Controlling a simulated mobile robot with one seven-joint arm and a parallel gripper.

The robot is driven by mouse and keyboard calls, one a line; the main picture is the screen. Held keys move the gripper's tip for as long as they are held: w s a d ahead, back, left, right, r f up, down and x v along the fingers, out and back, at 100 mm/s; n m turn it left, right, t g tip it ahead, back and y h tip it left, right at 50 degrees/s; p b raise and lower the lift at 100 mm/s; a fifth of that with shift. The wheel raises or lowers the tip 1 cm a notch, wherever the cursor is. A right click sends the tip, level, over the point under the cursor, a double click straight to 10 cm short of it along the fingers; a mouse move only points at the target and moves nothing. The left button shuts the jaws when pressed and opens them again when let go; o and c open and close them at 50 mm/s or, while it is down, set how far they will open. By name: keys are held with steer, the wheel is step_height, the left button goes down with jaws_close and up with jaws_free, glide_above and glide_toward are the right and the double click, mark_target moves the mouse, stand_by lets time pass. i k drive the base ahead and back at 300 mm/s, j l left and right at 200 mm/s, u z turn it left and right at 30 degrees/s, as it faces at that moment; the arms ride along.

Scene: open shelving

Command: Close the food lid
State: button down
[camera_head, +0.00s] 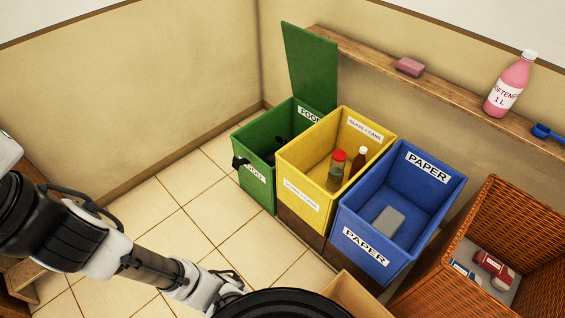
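The green food bin (255,178) stands at the left end of a row of bins, with a "FOOD" label on its inside back wall and another label on its front. Its green lid (310,68) stands open, upright at the back of the bin. A small black piece (240,163) sits at the bin's front left rim, and dark shapes that I cannot identify show inside. My arm runs from the left edge to the bottom middle, in front of the bins and apart from the lid. My gripper cannot be made out in this view.
A yellow glass and cans bin (303,199) adjoins the green one, then a blue paper bin (367,256) and a wicker basket (480,215). A wooden shelf (445,88) behind holds a pink bottle (509,86). Tiled floor (180,235) left of the bins is clear.

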mark_target(312, 58)
steer(key=j+z, duration=0.1)
steer(key=j, duration=1.3)
steer(key=i+j+z, duration=0.15)
steer(key=i+j, duration=0.6)
steer(key=i+l, duration=0.2)
steer(key=i, duration=0.4)
steer(key=i+l+z, duration=0.1)
steer(key=i, duration=0.5)
steer(key=l, duration=0.05)
